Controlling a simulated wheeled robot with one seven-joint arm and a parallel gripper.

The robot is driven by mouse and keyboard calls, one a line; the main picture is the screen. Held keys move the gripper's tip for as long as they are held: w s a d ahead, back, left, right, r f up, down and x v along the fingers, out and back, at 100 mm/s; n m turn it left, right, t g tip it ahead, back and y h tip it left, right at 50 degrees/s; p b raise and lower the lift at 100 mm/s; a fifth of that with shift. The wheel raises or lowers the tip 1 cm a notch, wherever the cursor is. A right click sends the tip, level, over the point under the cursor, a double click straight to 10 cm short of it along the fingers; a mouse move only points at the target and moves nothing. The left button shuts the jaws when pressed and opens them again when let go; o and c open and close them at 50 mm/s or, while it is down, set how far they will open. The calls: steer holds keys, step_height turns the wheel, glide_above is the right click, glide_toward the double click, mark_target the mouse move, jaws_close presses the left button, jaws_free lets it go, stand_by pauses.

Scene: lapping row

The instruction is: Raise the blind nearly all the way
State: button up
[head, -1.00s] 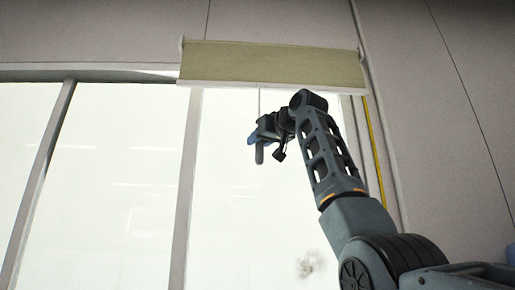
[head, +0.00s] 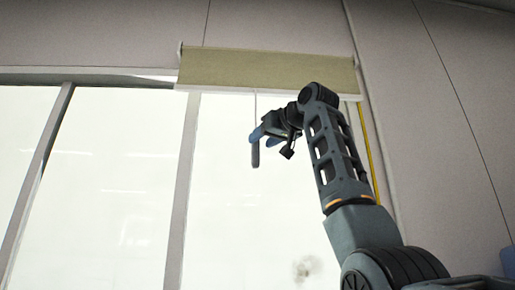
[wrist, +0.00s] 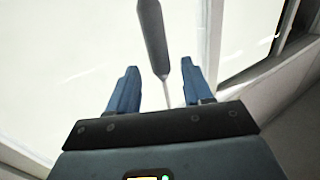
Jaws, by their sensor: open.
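The olive blind (head: 265,68) is rolled most of the way up, with its pale bottom bar near the top of the window. A thin cord (head: 255,103) hangs below it and ends in a grey-blue pull handle (head: 255,155). In the wrist view my gripper (wrist: 160,67) is open, with two blue fingers apart. There the grey handle (wrist: 152,40) lies beyond the fingertips, and the thin cord (wrist: 167,92) runs between the fingers. Neither finger clearly touches them.
The bright window has an upright frame bar (head: 184,190) left of the handle. Grey wall panels (head: 450,120) stand to the right, with a yellow strip (head: 370,150) along the window's edge.

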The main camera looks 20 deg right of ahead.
steer(key=shift+s+d+b, duration=0.15)
steer(key=shift+s+b, duration=0.05)
steer(key=shift+s, duration=0.6)
steer(key=shift+s+d+b, duration=0.1)
steer(key=shift+s+b, duration=0.05)
steer(key=shift+s, duration=0.65)
